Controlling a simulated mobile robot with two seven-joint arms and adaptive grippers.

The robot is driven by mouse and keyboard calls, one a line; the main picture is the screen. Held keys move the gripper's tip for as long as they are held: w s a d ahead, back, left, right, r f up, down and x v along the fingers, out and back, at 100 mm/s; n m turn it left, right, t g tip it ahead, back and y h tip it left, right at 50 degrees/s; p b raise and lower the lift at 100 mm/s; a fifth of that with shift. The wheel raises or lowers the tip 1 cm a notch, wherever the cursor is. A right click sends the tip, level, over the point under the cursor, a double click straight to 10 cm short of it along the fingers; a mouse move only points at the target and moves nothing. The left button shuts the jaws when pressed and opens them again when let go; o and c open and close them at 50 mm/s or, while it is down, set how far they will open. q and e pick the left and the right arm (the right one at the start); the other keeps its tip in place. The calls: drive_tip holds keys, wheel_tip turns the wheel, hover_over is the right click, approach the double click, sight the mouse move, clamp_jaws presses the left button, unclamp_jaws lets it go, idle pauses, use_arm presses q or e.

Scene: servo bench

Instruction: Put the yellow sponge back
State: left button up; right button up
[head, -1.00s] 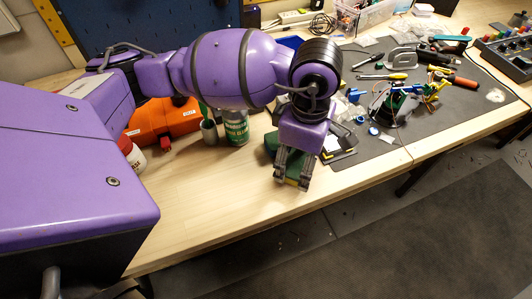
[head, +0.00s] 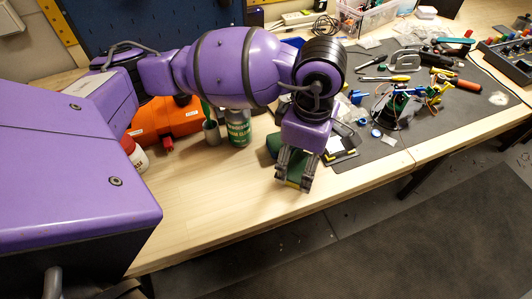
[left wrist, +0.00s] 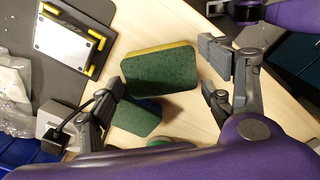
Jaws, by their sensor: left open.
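The yellow sponge (left wrist: 160,72) shows in the left wrist view with its dark green face toward the camera and a yellow strip along its far edge. In the head view only a bit of its yellow (head: 293,185) shows between the fingertips. My left gripper (head: 293,182) is open over the bench's front part. In the left wrist view its fingers (left wrist: 168,80) stand either side of the sponge, with a clear gap on the right. A second green piece (left wrist: 137,118) lies beside the sponge; I cannot tell what it is. My right gripper is not in view.
A green can (head: 238,128), a grey cup (head: 211,132) and an orange case (head: 160,120) stand left of the gripper. A small plate with yellow corners (left wrist: 68,42) lies on the dark mat (head: 375,150) at right. The bench (head: 220,195) is bare at front left.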

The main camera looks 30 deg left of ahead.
sight(300, 166)
use_arm(q)
wheel_tip(300, 166, up, 11)
idle(0.3)
drive_tip(key=shift+a, duration=0.15)
